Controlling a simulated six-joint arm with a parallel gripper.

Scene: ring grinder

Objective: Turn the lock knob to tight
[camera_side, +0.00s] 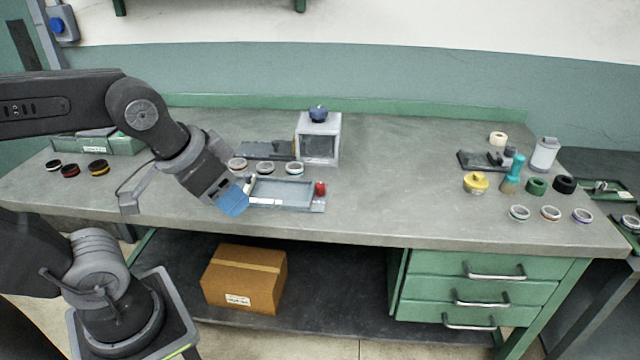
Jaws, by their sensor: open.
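A grey box-shaped machine (322,142) with a dark front panel stands at the middle back of the bench. A dark blue knob (318,114) sits on its top. A small red knob or cap (320,188) stands at the right end of a shallow grey tray (284,206) in front of the machine. I cannot tell which one is the lock knob, nor how far either is turned. My gripper (235,204), with blue fingers, is open at the tray's left end, apart from both knobs. A small white-tipped piece (250,184) shows beside the fingers.
Several rings, including a pale one (294,168), lie behind the tray. A green box (120,146) and dark rings (69,171) are at left. A yellow pot (475,182), a teal brush (512,175) and more rings (550,213) are at right. The bench between is clear.

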